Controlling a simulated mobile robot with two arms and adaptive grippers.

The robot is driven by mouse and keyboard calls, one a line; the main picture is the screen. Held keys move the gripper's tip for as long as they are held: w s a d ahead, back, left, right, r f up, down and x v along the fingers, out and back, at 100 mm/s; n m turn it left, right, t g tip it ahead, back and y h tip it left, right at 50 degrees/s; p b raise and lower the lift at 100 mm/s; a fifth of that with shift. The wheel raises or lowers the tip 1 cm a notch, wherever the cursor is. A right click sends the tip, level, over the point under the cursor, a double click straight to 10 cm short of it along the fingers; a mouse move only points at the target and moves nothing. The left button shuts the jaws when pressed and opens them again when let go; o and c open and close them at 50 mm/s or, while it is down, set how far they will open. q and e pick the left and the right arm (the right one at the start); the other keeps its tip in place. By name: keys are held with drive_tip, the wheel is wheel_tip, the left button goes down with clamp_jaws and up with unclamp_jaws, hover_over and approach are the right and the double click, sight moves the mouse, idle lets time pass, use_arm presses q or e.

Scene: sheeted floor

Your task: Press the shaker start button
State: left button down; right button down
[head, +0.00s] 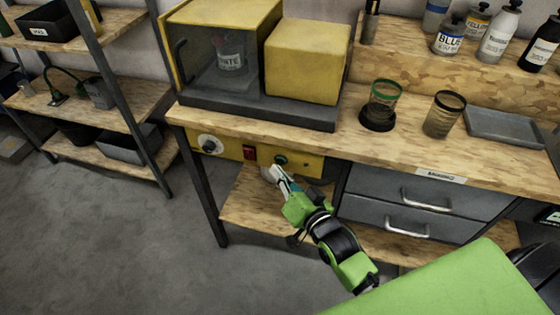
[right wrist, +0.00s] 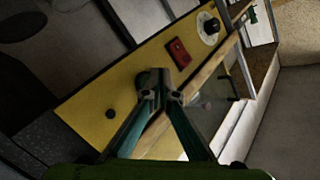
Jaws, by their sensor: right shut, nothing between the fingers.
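The shaker (head: 298,115) is a yellow and grey machine on the bench. Its clear-sided chamber holds a labelled can (head: 231,55). Below the bench top is a yellow control panel (head: 228,147), also in the right wrist view (right wrist: 90,100). My left gripper is not in view.
On the bench top stand two cups (head: 443,115), a grey tray (head: 503,127) and several paint bottles (head: 499,35) on a raised shelf. Grey drawers (head: 425,205) sit right of my arm. A shelf rack (head: 85,60) is at left. The floor (head: 150,255) in front is clear.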

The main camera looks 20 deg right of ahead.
drive_tip(key=shift+w+d+r, duration=0.1)
drive_tip(key=shift+w, duration=0.05)
idle(0.4)
drive_tip(key=shift+w+d, duration=0.15)
drive_tip(key=shift+w, duration=0.05)
